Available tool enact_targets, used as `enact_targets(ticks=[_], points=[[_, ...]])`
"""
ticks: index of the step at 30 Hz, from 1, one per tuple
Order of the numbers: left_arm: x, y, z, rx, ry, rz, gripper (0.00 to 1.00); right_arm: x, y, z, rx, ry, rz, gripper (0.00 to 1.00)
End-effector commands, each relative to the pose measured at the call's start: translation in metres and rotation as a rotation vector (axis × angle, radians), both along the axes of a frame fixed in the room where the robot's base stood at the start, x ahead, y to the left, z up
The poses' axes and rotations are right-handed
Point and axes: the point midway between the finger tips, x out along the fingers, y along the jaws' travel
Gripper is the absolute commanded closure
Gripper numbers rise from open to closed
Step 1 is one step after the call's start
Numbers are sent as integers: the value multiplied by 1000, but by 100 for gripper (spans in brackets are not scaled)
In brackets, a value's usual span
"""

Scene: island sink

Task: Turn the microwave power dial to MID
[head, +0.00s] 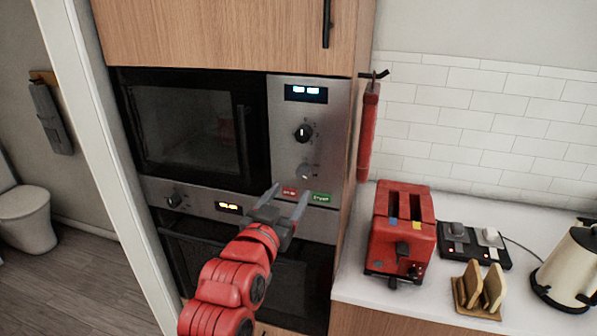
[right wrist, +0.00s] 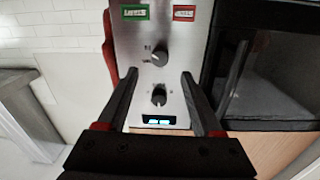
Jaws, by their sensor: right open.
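The microwave (head: 190,125) is built into the cabinet, its dark door shut. Its steel control panel (head: 285,110) carries a black dial (head: 303,132) under the lit display and a silver-grey dial (head: 305,172) lower down. The dial labels are too small to read. In the right wrist view the panel is upside down, with the silver-grey dial (right wrist: 160,57) above the black dial (right wrist: 159,95). My right gripper (head: 286,200) is open and empty, in front of the panel's lower part. Its fingers (right wrist: 158,76) touch neither dial. My left gripper is not in view.
A red button (head: 289,191) and a green button (head: 321,198) sit below the dials. An oven (head: 255,270) is underneath. A red toaster (head: 402,235), toast rack (head: 479,292), switch box (head: 474,245) and kettle (head: 568,270) stand on the right counter.

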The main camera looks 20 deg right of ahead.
Motion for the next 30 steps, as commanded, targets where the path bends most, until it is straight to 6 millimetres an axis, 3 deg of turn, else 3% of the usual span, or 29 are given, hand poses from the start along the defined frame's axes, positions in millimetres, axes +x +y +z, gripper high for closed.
enact_targets(ticks=[6,12,25,30], points=[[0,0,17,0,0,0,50,31,-24,2,-1,4,-2,32],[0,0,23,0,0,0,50,48,-36,1,-1,1,-2,32],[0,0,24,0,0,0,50,55,-39,0,0,-2,2,32],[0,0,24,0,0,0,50,55,-39,0,0,-2,2,63]])
